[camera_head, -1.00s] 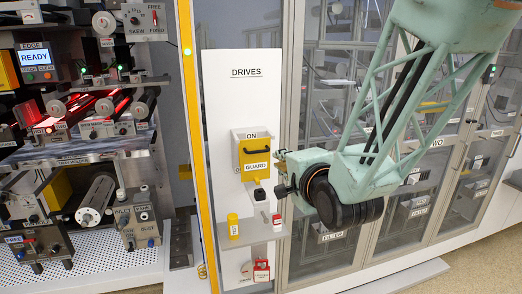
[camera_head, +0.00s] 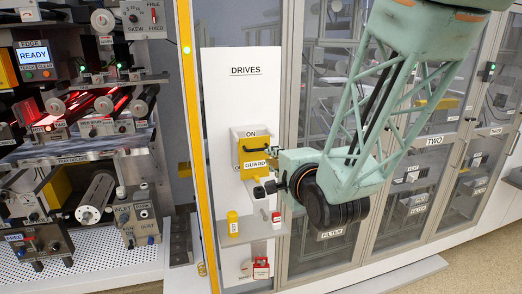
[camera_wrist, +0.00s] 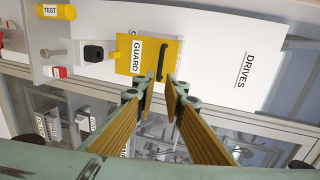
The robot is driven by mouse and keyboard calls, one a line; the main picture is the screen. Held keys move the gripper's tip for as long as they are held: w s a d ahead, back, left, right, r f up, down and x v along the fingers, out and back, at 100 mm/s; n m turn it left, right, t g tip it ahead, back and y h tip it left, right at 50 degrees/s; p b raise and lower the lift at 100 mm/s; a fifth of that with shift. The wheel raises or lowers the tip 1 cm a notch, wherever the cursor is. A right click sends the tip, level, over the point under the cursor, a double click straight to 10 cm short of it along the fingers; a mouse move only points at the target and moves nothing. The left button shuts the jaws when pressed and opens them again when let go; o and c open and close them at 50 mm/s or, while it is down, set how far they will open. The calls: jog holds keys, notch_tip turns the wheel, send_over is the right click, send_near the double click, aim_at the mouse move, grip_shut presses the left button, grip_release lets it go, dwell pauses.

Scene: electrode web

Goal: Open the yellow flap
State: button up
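The yellow flap marked GUARD (camera_head: 252,155) is on the white DRIVES panel, under the word ON. It appears closed against its box. In the wrist view the flap (camera_wrist: 143,56) shows its black handle (camera_wrist: 162,60) along its right edge. My gripper (camera_head: 270,152) is just right of the flap in the head view. In the wrist view my gripper (camera_wrist: 161,82) is open, its two fingertips on either side of the handle's lower end. Whether a finger touches the handle I cannot tell. Nothing is clamped.
Below the flap, a small shelf (camera_head: 245,236) carries a yellow cylinder (camera_head: 232,221), marked TEST in the wrist view, and a small red-and-white item (camera_head: 276,217). A black knob (camera_head: 259,193) sits above the shelf. Glass cabinet doors (camera_head: 425,150) stand to the right.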

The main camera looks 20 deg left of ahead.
aim_at(262, 149)
jog(key=shift+p+x, duration=0.55)
jog(key=shift+x, duration=5.65)
jog(key=shift+f, duration=0.1)
jog(key=shift+c, duration=0.3)
grip_shut()
